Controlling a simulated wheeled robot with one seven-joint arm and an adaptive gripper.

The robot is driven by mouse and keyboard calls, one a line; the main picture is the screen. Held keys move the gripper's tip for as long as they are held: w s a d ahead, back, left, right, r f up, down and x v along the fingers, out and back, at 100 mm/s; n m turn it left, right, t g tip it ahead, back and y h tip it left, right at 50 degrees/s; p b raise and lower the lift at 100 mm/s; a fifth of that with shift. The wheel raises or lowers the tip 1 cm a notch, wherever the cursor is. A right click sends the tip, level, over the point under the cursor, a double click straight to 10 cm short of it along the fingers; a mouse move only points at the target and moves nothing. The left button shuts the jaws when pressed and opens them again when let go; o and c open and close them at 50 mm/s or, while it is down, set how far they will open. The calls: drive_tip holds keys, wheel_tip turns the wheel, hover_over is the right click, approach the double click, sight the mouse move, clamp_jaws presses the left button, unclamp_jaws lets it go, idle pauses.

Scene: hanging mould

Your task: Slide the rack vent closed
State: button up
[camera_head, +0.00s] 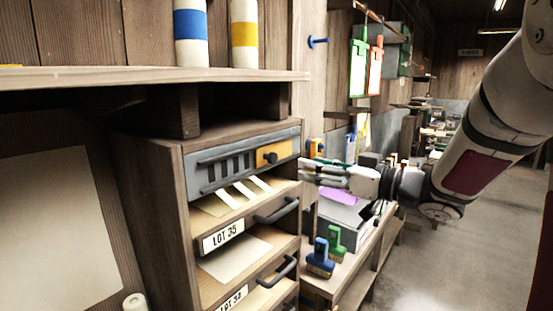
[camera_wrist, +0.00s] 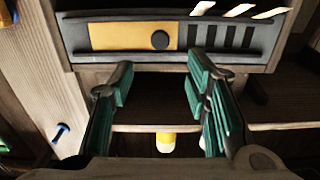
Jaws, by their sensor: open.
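The rack vent is a grey panel (camera_head: 200,174) across the top of the wooden rack. Its dark slots (camera_head: 229,166) show uncovered at the left, and a yellow slide plate (camera_head: 285,151) with a dark knob (camera_head: 270,157) sits at the right end. In the wrist view the picture is turned over: the yellow plate (camera_wrist: 120,37) is left of the slots (camera_wrist: 222,38), with the knob (camera_wrist: 160,40) at its slot-side end. My gripper (camera_head: 306,171) is just right of the panel, its fingers open and empty. In the wrist view the gripper (camera_wrist: 161,72) has its fingertips apart, below the knob and not around it.
Open drawers with handles (camera_head: 277,210) and a LOT 35 label (camera_head: 223,236) are under the vent. A shelf (camera_head: 150,77) overhangs above. Floor (camera_head: 430,270) is clear farther right.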

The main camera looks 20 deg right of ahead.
sight(275, 158)
drive_tip(key=x, duration=1)
drive_tip(key=shift+w+a, duration=0.2)
drive_tip(key=shift+w, duration=0.1)
drive_tip(key=shift+c, duration=0.3)
clamp_jaws()
